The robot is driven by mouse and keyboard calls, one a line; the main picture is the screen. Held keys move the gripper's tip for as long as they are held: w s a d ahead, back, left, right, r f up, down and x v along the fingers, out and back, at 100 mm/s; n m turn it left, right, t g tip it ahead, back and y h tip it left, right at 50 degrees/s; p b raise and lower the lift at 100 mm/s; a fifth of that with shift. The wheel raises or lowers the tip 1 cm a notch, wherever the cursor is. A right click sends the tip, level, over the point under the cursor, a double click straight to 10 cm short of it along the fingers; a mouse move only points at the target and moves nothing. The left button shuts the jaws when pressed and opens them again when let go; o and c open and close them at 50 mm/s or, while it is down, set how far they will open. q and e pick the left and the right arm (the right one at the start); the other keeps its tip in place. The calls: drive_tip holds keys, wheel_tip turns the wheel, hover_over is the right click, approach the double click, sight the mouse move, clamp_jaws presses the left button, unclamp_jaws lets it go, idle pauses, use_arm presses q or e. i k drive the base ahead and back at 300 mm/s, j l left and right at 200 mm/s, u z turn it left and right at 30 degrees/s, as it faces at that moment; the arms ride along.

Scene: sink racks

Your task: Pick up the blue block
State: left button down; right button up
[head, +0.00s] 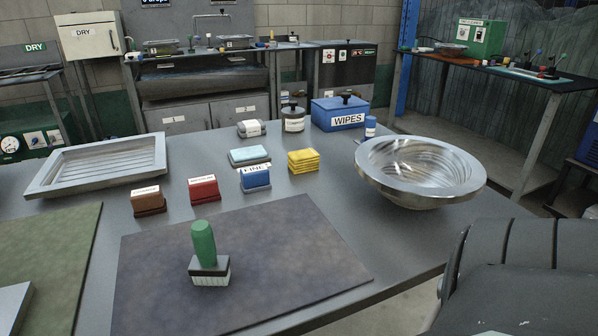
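The blue block (255,180) sits on the grey table, a little right of the middle of a row of small blocks. A white label on its top edge seems to read "FINE". A red block (203,189) and a brown block (148,201) stand to its left, each with a white label. Neither gripper shows in the head view. A dark ribbed part at the lower right looks like my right arm, and its gripper is out of the picture.
A green-handled brush (205,253) stands on a dark mat (309,264) in front. Yellow sponges (303,161) and a pale blue cloth stack (249,156) lie behind. A steel bowl (378,178) is right, a metal tray (57,181) left, and a wipes box (324,109) at back.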

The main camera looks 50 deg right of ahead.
sight(256, 178)
drive_tip(key=z, duration=1.25)
